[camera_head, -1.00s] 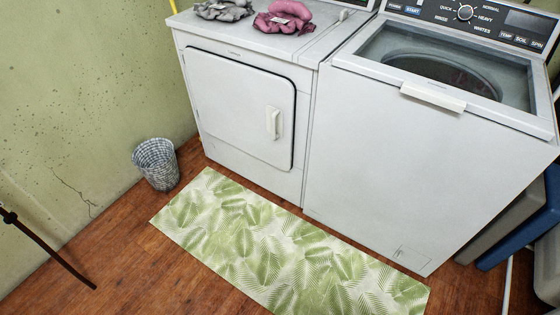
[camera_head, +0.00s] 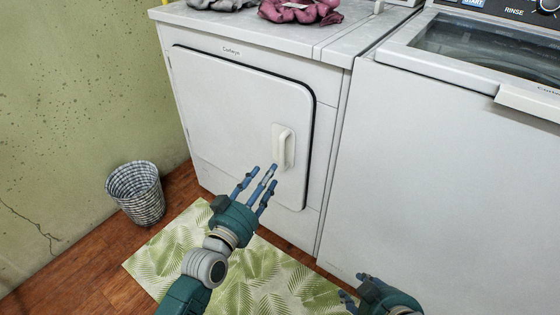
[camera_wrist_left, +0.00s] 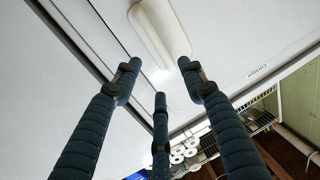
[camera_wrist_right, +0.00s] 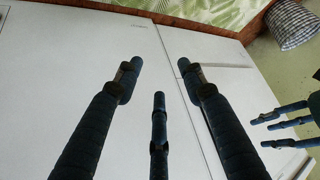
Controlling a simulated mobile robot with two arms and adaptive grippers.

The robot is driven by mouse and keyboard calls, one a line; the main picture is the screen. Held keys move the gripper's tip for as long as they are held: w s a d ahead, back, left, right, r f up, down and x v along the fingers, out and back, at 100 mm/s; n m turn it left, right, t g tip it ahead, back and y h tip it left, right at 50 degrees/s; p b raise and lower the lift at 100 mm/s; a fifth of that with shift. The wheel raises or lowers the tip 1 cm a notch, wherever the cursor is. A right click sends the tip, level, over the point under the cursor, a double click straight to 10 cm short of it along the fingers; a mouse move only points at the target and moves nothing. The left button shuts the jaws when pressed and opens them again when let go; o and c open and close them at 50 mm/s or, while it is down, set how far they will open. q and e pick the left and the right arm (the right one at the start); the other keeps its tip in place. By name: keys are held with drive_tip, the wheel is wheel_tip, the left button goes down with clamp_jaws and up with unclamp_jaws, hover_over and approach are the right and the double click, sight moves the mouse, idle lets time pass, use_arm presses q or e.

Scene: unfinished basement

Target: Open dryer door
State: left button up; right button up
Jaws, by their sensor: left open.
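The white dryer (camera_head: 240,52) stands at the left with its door (camera_head: 215,115) shut. The raised white door handle (camera_head: 284,147) is at the right side of the door. It also shows at the top of the left wrist view (camera_wrist_left: 160,32). My left gripper (camera_head: 258,178) is open and empty, fingers spread, its tips just below and left of the handle in the head view. I see no clear contact. My right gripper (camera_head: 348,297) is low, in front of the washer (camera_head: 440,190); its fingers are spread and empty in the right wrist view (camera_wrist_right: 163,68).
A leaf-patterned mat (camera_head: 265,280) lies on the wooden floor before the dryer. A woven basket (camera_head: 137,192) stands by the green wall at left. Grey (camera_head: 222,4) and pink cloths (camera_head: 300,10) lie on the dryer top. The washer adjoins the dryer on the right.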

sight(283, 152)
use_arm(q)
drive_tip(key=b+x, duration=0.2)
drive_tip(key=x, duration=0.7)
drive_tip(key=shift+w+f, duration=0.2)
drive_tip(key=shift+w+d, duration=0.15)
drive_tip(key=shift+w, duration=0.1)
use_arm(e)
drive_tip(key=w+a+r+t+y, duration=0.1)
drive_tip(key=w+a+r+t, duration=0.3)
drive_tip(key=w+r+t, duration=0.3)
drive_tip(key=shift+w+r+y, duration=0.4)
drive_tip(key=shift+w+r, duration=1.25)
drive_tip(key=shift+r, duration=0.45)
use_arm(q)
clamp_jaws()
